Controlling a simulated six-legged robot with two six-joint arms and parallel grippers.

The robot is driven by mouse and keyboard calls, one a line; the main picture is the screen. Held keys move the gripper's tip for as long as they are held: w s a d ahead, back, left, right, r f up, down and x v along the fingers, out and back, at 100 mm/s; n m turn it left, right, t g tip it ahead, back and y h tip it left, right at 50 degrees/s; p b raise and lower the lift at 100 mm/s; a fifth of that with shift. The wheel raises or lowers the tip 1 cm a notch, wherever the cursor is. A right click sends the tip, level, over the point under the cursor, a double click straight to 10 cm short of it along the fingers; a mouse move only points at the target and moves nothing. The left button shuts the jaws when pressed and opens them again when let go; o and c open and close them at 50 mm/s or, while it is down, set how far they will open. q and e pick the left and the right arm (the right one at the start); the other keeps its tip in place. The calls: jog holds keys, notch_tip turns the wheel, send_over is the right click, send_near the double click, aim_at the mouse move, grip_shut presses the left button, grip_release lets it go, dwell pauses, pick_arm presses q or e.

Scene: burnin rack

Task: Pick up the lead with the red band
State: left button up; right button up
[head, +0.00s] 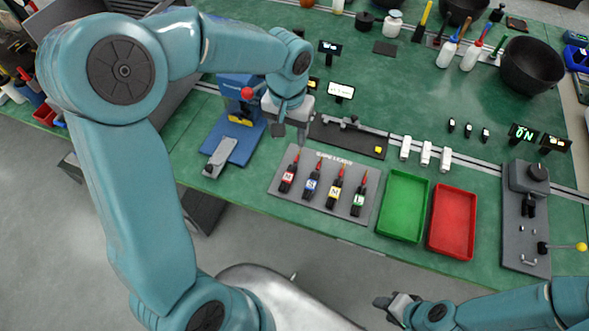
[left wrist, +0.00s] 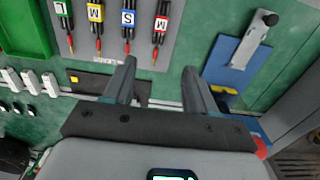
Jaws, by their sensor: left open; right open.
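The lead with the red band (head: 287,178) lies at the left end of a row of leads on a grey board (head: 325,205). It also shows in the left wrist view (left wrist: 161,27), near the top edge, partly cut off. Beside it lie leads with a blue band (head: 311,185), a yellow band (head: 335,191) and a green band (head: 358,200). My left gripper (head: 290,131) is open and empty, above and behind the board; its fingers also show in the left wrist view (left wrist: 158,68). My right gripper (head: 385,304) is open and empty, off the table's front edge.
A green tray (head: 403,232) and a red tray (head: 452,248) stand right of the board. A blue fixture (head: 236,148) is at its left. A dark rail plate (head: 350,139) lies behind it. A grey lever panel (head: 520,245) is at far right.

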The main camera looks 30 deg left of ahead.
pick_arm(q)
send_over(288, 176)
notch_tip(288, 176, down, 4)
jog(key=f, duration=0.5)
jog(key=shift+w+a+f+p, duration=0.15)
jog(key=shift+w+f+p, duration=0.2)
jog(key=shift+f, duration=0.05)
jog(key=shift+s+f, duration=0.25)
jog(key=shift+s, duration=0.3)
jog(key=f, duration=0.2)
jog(key=w+f+p, duration=0.1)
jog(key=f, duration=0.2)
jog(key=shift+f, duration=0.1)
jog(key=shift+s, duration=0.3)
jog(key=shift+w+f, duration=0.2)
jog(key=shift+w, duration=0.1)
jog(key=c, duration=0.8)
grip_shut()
jog(key=shift+s+r, duration=0.15)
jog(key=shift+s, duration=0.05)
pick_arm(e)
jog(key=shift+s+r, duration=0.2)
jog(key=shift+r, duration=0.35)
jog(key=shift+s+r, duration=0.2)
jog(key=shift+r, duration=0.35)
